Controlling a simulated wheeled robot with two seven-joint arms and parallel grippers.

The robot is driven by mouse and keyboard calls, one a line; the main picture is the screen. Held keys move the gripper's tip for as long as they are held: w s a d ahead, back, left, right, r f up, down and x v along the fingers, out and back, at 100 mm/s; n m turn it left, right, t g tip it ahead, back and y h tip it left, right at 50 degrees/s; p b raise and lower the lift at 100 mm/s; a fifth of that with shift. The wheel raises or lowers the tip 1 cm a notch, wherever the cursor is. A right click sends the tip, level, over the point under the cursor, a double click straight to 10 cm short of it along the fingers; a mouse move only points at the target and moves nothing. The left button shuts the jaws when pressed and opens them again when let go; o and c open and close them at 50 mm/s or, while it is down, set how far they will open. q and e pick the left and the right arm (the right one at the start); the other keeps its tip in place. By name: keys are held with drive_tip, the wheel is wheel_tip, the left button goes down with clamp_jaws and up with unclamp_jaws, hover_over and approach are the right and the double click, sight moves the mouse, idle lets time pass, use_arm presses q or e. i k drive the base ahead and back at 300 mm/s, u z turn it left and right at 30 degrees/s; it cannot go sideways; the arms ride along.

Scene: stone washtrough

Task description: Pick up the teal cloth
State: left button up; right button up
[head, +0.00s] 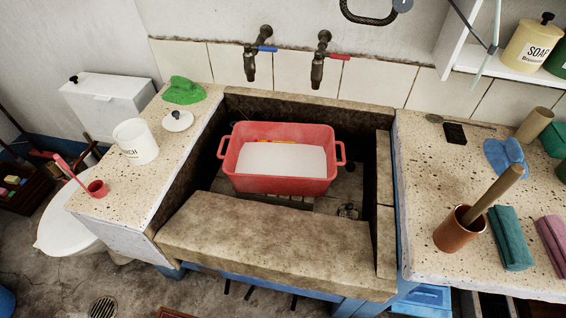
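The teal cloth (511,238) lies folded into a thick, long bundle on the right speckled counter (430,180). It sits near the counter's front, between a copper-coloured pot and a pink folded cloth (554,240), with a narrow gap on its right. Its whole top shows. Neither of my grippers is in the head view.
The copper pot (458,231) with a wooden handle (495,193) leaning out stands close to the teal cloth's left. A blue cloth (505,157) lies behind. A red basin (281,184) fills much of the stone trough.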

sight(515, 256)
drive_tip(key=z, duration=1.9)
drive_tip(key=k, duration=0.5)
drive_tip(key=z, duration=0.5)
drive_tip(key=i, duration=0.5)
drive_tip(key=z, duration=0.25)
